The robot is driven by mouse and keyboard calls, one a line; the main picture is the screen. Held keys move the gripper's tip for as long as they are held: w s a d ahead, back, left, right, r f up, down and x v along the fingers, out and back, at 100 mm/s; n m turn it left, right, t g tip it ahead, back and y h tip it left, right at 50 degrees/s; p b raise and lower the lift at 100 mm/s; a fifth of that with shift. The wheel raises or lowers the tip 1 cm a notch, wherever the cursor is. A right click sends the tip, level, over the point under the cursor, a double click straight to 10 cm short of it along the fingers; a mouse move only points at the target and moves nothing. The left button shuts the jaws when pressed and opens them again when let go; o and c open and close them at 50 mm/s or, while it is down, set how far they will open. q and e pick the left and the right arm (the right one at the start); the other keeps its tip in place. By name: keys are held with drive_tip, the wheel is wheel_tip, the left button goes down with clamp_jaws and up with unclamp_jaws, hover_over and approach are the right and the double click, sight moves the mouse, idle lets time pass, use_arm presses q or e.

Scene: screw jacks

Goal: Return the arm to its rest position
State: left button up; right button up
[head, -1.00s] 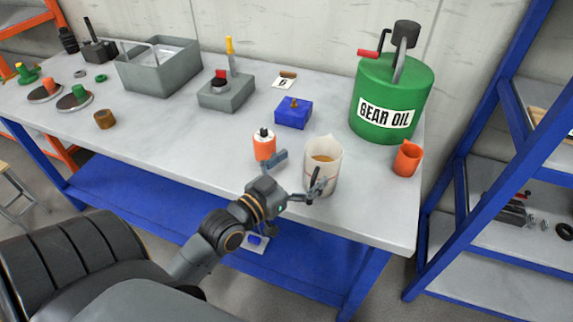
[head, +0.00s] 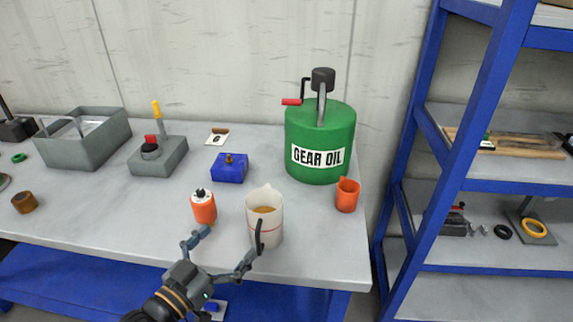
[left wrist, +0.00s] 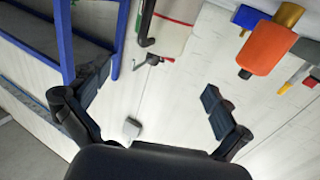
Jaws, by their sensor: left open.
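My left gripper (head: 229,243) is open and empty at the front edge of the workbench in the head view. One finger points towards the orange bottle (head: 204,207). The other finger is close to the dark handle of the white pitcher (head: 264,212); I cannot tell if they touch. The pitcher stands upright with amber liquid in it. In the left wrist view the two fingers of the gripper (left wrist: 150,99) are spread wide with nothing between them. The orange bottle (left wrist: 266,48) shows there at the upper right. My right gripper is not in view.
A green gear oil drum (head: 320,135) with a crank and an orange cup (head: 347,195) stand at the bench's right end. A blue block (head: 230,168), grey jack (head: 157,154) and grey tray (head: 85,147) stand further back. Blue shelving (head: 403,160) is at the right.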

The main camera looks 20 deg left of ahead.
use_arm(q)
drive_tip(key=s+d+f+g, duration=0.2)
drive_tip(key=d+f+g, duration=0.15)
drive_tip(key=f, duration=0.35)
drive_tip(key=s+d+f+g, duration=0.2)
drive_tip(key=d+f+g, duration=0.15)
drive_tip(key=f, duration=0.25)
drive_tip(key=s+f+g+y, duration=0.2)
drive_tip(key=s+f+g, duration=0.45)
drive_tip(key=s, duration=0.35)
wheel_tip(320, 180, down, 24)
drive_tip(key=s+g, duration=0.1)
drive_tip(key=g, duration=0.1)
drive_tip(key=s+a+f+m+g, duration=0.1)
drive_tip(key=s+a+f, duration=0.1)
drive_tip(key=s+f, duration=1.5)
drive_tip(key=shift+s+a+f, duration=0.15)
drive_tip(key=shift+s+f, duration=0.1)
drive_tip(key=shift+f, duration=0.05)
